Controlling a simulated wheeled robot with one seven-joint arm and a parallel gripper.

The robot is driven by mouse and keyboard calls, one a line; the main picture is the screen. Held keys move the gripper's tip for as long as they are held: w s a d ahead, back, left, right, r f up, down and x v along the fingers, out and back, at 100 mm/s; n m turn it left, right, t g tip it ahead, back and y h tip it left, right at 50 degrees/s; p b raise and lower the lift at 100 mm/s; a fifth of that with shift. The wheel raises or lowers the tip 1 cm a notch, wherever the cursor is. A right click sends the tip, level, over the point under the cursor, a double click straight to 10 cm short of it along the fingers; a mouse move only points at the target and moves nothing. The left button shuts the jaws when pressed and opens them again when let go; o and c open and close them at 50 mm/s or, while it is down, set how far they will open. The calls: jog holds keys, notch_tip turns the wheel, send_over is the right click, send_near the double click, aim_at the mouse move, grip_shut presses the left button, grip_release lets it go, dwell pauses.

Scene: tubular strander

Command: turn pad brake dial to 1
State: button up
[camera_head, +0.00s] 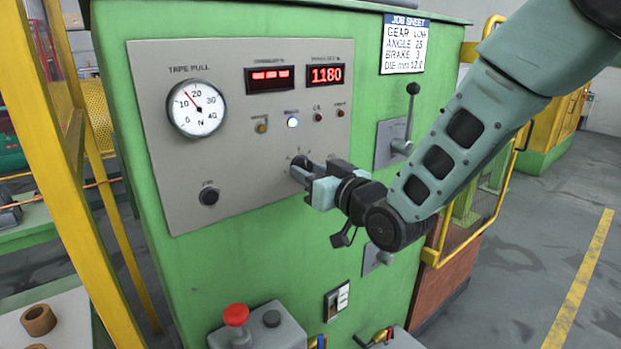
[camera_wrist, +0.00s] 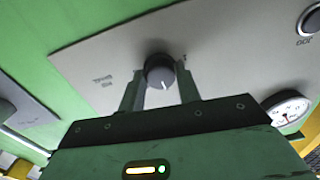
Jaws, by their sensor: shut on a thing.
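The dial is a round dark knob with a pale pointer line; in the wrist view the dial (camera_wrist: 160,72) sits between the two fingers, its line toward the bottom right of its face. My gripper (camera_wrist: 160,88) is shut on the dial, a finger on each side. In the head view my gripper (camera_head: 303,178) reaches the grey panel (camera_head: 240,190) from the right and covers most of the dial. A few scale marks show above it, but their numbers are too small to read, so I cannot tell the setting.
A tape pull gauge (camera_head: 197,108) and red displays (camera_head: 326,76) are on the panel. A black knob (camera_head: 209,195) sits at lower left. A lever (camera_head: 408,120) stands at right. A job sheet (camera_head: 404,45) reads brake 3. A red button (camera_head: 236,315) is below.

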jog(key=shift+d+n+b, duration=0.1)
jog(key=shift+n+b, duration=9.3)
jog(key=shift+b, duration=3.25)
jog(key=o, duration=1)
jog(key=shift+r, duration=0.1)
